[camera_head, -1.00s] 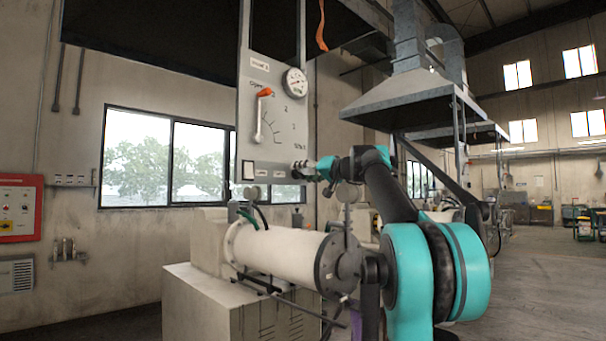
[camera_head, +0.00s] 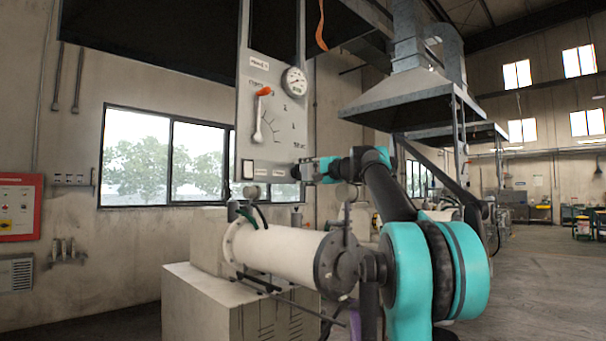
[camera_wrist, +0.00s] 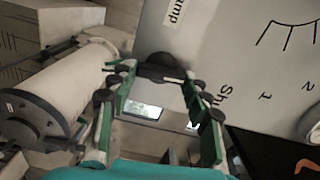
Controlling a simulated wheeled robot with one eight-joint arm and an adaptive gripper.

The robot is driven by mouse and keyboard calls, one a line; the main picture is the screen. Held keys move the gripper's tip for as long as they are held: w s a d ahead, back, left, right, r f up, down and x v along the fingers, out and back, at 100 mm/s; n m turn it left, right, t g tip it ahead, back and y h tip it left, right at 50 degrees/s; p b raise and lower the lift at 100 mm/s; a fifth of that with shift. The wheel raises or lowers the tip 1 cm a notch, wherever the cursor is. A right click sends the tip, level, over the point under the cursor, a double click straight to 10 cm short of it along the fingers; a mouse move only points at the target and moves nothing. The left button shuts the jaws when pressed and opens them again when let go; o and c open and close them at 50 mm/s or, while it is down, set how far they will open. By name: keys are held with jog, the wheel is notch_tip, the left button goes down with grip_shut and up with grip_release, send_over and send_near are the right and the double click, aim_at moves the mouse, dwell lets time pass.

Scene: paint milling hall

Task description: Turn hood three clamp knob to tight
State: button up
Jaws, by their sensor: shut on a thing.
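The hood control panel (camera_head: 273,130) is a grey plate hanging at the centre of the head view. The dark round clamp knob (camera_wrist: 160,66) is at the panel's lower edge, by a label ending in "amp" in the wrist view. My gripper (camera_wrist: 154,77) is shut on this knob, with one finger on each side of it. In the head view my gripper (camera_head: 309,171) reaches the panel's lower right corner from the right and hides most of the knob. The knob's pointer or tight mark cannot be made out.
The panel also carries a gauge (camera_head: 294,81) and a pale lever (camera_head: 258,130) by a numbered scale. A white mill cylinder (camera_head: 280,252) lies below my arm. A red wall box (camera_head: 20,207) is far left. Open floor (camera_head: 540,270) lies at right.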

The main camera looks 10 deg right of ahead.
jog(key=shift+m, duration=0.5)
jog(key=o, duration=1.2)
jog(key=shift+c, duration=0.2)
jog(key=shift+d, duration=0.1)
jog(key=v, duration=1.2)
